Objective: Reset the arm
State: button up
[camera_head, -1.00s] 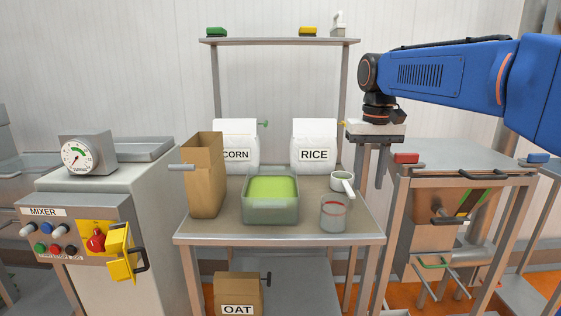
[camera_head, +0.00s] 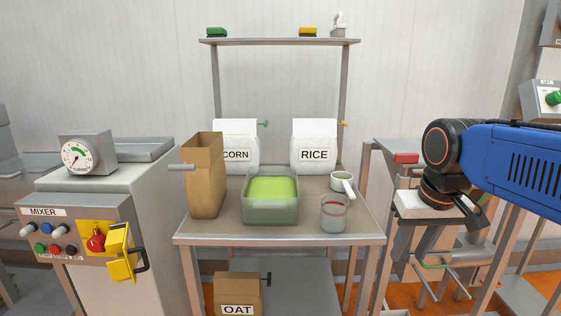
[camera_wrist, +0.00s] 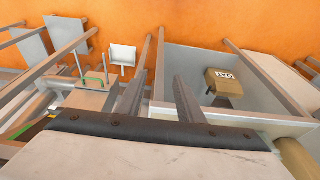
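My gripper (camera_head: 436,250) is at the right of the head view, in front of the metal frame stand, with its fingers pointing down. In the wrist view my gripper (camera_wrist: 163,76) shows two dark fingers set apart with nothing between them, so it is open and empty. My blue arm reaches in from the right edge. The gripper is clear of the table and to the right of it.
The table (camera_head: 205,230) holds a green-filled tub (camera_head: 270,208), a brown bag (camera_head: 204,180), CORN (camera_head: 235,140) and RICE (camera_head: 314,140) bags, a glass jar (camera_head: 334,215) and a white scoop (camera_head: 343,181). The OAT box (camera_head: 238,290) sits below. The mixer panel (camera_head: 75,235) is left.

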jog(key=s+d+f+t, duration=0.1)
jog(key=s+f+t, duration=0.1)
jog(key=s+f, duration=0.8)
jog(key=shift+d+f, duration=0.4)
jog(key=shift+o, duration=0.5)
jog(key=shift+r, duration=0.1)
